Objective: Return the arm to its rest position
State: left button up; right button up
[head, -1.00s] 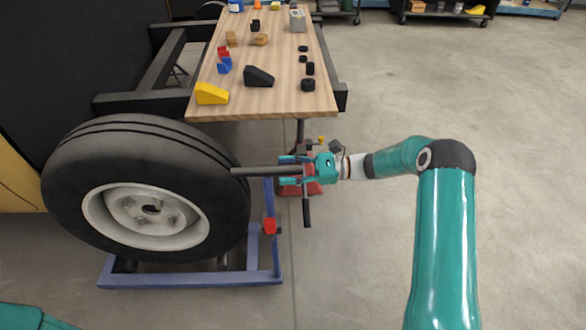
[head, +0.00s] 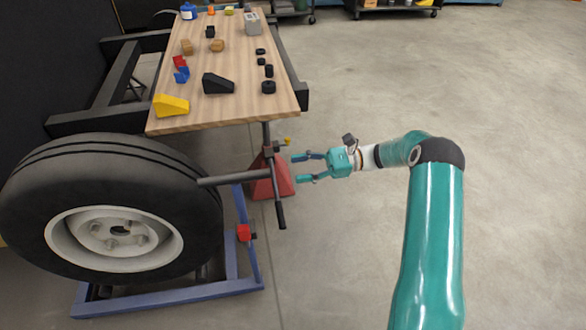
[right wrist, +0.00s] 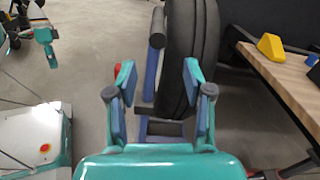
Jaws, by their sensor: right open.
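My right gripper (head: 300,168) is open and empty, with two teal fingers with blue pads pointing left. It is just right of a dark crossed bar (head: 238,180), with a gap between them. The bar reaches from the wheel's side to an upright dark handle (head: 280,208). In the right wrist view the gripper (right wrist: 158,82) has its fingers spread, and the tyre (right wrist: 192,50) lies beyond. A teal arm part (right wrist: 45,35) at the upper left of that view seems to be my left arm; its jaws are not clear.
The wheel (head: 115,165) stands on a blue wheel dolly (head: 175,296). A red stand (head: 268,180) is behind the bar. A wooden bench top (head: 210,122) with blocks and black parts is at the back. The floor right of my right arm is clear.

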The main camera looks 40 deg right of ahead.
dwell(0.4)
jog(key=s+a+f+n+g+h, duration=0.2)
jog(key=s+a+f+g+h, duration=0.1)
jog(key=a+f, duration=0.45)
jog(key=s+a+f+n+g+h, duration=0.1)
jog(key=s+a+f+g+h, duration=0.2)
jog(key=a+f, duration=0.45)
jog(key=s+a+f+n+g+h, duration=0.1)
jog(key=s+a+f+n+h, duration=0.2)
jog(key=s+f+n, duration=0.3)
jog(key=s+a+f+n+g+h, duration=0.1)
jog(key=s+a+f+n+h, duration=0.15)
jog(key=s+f+n, duration=0.4)
jog(key=s+a+r+n+p, duration=0.1)
jog(key=r+p, duration=0.6)
jog(key=r, duration=0.1)
jog(key=s+a+r+n+t+h+p, duration=0.1)
jog(key=s+r+p, duration=0.1)
jog(key=r+p, duration=0.4)
notch_tip(320, 180, up, 3)
jog(key=shift+s+a+f+n+t+p, duration=0.1)
jog(key=shift+s+a+n+t+p, duration=0.2)
jog(key=shift+a+n+p, duration=0.05)
